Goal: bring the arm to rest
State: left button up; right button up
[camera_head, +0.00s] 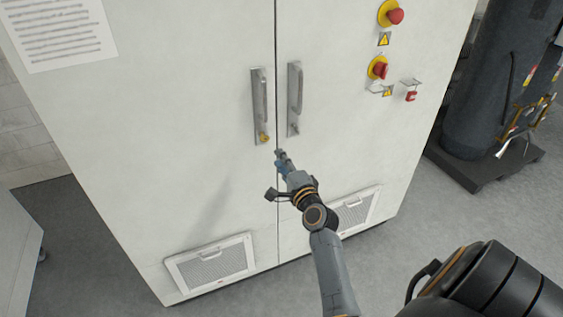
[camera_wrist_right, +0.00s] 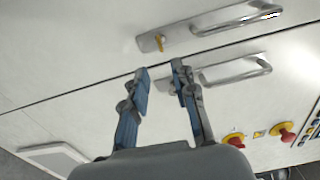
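My right gripper (camera_head: 280,156) is in front of the white cabinet (camera_head: 180,130), just below its two door handles. In the right wrist view, the gripper's two blue-grey fingers (camera_wrist_right: 160,78) stand apart with nothing between them. The left door handle (camera_head: 260,100) has a yellow key or latch (camera_head: 263,138) at its lower end. The right door handle (camera_head: 295,92) is beside it, across the door seam. Both doors look closed. I cannot tell from these views whether the fingers touch the cabinet. My left gripper is not in view.
Red and yellow knobs (camera_head: 377,68) and a small red lock (camera_head: 411,96) are on the cabinet's right side. Vent grilles (camera_head: 211,262) are low on the doors. A dark tank (camera_head: 490,90) stands on a pallet at the right. Grey floor (camera_head: 420,220) lies open between them.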

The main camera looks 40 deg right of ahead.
dwell(0.3)
jog(key=s+a+f+n+g+y, duration=0.1)
jog(key=a+f+n+g, duration=0.2)
jog(key=f, duration=0.8)
jog(key=s+a+f+n+g+y, duration=0.25)
jog(key=a+f, duration=0.25)
jog(key=f, duration=0.7)
jog(key=s+a+f+n+g, duration=0.2)
jog(key=s+a+f+n, duration=0.1)
jog(key=s+f, duration=0.3)
jog(key=s+a+f+n+g, duration=0.1)
jog(key=s+a+f+n, duration=0.2)
jog(key=f, duration=0.6)
jog(key=s+a+f+n+g, duration=0.1)
jog(key=s+f+n, duration=0.3)
jog(key=s, duration=0.8)
jog(key=s+a+f+n+g, duration=0.1)
jog(key=s+f+n+g, duration=0.3)
jog(key=s+f, duration=0.4)
jog(key=s+a+f+n+g, duration=0.1)
jog(key=s+f+n+g, duration=0.2)
jog(key=s, duration=1.4)
notch_tip(320, 180, down, 3)
jog(key=shift+s+f+n+b, duration=0.15)
jog(key=shift+n+b, duration=0.15)
jog(key=shift+n, duration=0.15)
jog(key=shift+o, duration=0.2)
jog(key=shift+y, duration=0.25)
